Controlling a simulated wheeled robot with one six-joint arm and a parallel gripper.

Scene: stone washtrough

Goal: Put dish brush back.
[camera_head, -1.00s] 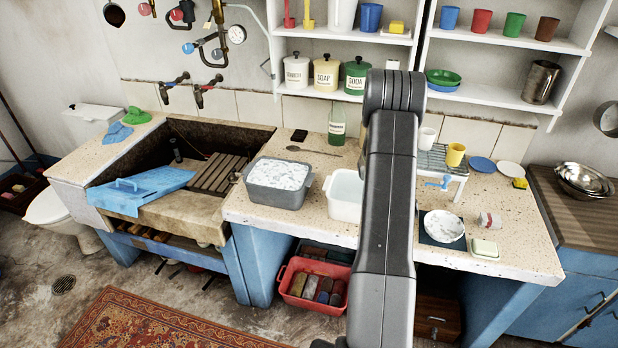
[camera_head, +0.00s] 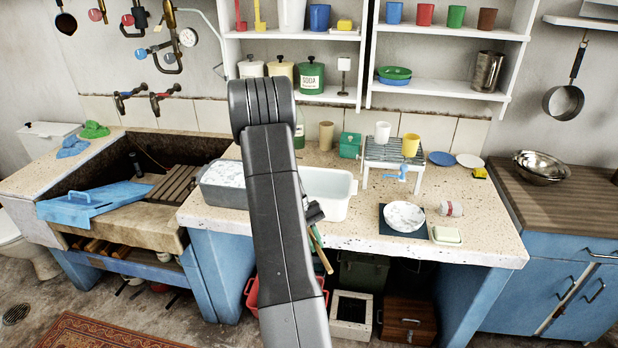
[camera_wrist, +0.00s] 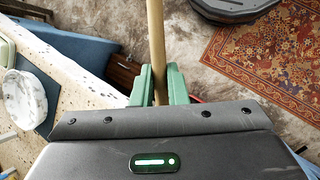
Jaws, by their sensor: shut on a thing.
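My gripper (camera_wrist: 159,84) has green fingers and is shut on a long, round wooden handle (camera_wrist: 156,40), which I take to be the dish brush. The handle runs up out of the top of the wrist view; no bristle head shows. In the head view my gripper (camera_head: 314,228) is partly hidden behind my arm, and the handle (camera_head: 321,252) slants down in front of the counter's front edge. A beige upright cylinder (camera_head: 326,136), perhaps a cup or holder, stands at the back of the counter (camera_head: 365,232).
A white basin (camera_head: 335,205) and a grey tub (camera_head: 226,190) stand on the counter. A small rack (camera_head: 391,150) carries two cups. A bowl (camera_head: 404,217) sits on a dark mat. Shelves with jars and cups hang above. Crates stand under the counter.

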